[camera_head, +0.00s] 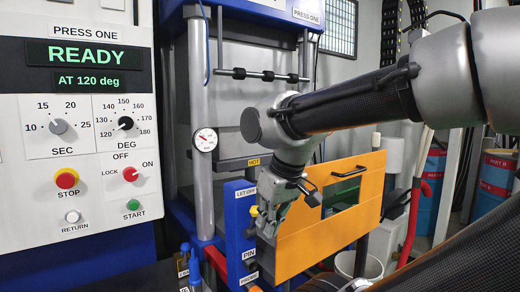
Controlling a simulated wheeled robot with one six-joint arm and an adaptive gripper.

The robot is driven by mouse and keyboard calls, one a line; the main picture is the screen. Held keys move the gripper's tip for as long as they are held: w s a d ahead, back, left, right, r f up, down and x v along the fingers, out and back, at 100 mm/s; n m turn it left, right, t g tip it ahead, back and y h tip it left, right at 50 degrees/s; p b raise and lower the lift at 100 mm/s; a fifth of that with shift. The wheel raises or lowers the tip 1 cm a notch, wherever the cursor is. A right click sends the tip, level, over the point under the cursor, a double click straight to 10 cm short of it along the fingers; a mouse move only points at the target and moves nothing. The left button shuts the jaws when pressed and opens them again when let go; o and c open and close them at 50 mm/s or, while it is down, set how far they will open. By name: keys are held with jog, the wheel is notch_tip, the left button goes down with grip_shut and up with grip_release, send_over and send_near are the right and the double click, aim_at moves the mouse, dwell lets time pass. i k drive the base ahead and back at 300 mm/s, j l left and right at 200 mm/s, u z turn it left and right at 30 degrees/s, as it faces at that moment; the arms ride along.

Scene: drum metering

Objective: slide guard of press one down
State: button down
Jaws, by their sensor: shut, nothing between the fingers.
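The guard of press one is most likely the orange panel (345,232) with a cut-out window and a black handle (349,172) near its top edge. It stands low, to the right of a blue block, below the open space between the press columns. My gripper (267,229) is shut and empty. It points down in front of the panel's left part, beside the blue block (239,215) labelled LET OFF and PIN. A small yellow part (254,211) shows at its fingers. I cannot tell whether the fingers touch the block or the panel.
The control panel (75,130) of press one fills the left and reads READY, at 120 deg. A gauge (205,139) sits on the left column. A black bar (265,75) crosses between the columns. Blue-and-red drums (495,180) stand at right, and a white bucket (360,266) is below.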

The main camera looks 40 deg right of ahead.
aim_at(303, 240)
jog(key=z, duration=1.55)
jog(key=k+j+z, duration=0.15)
jog(key=j, duration=0.15)
jog(key=k+j+z, duration=0.15)
jog(key=j, duration=0.1)
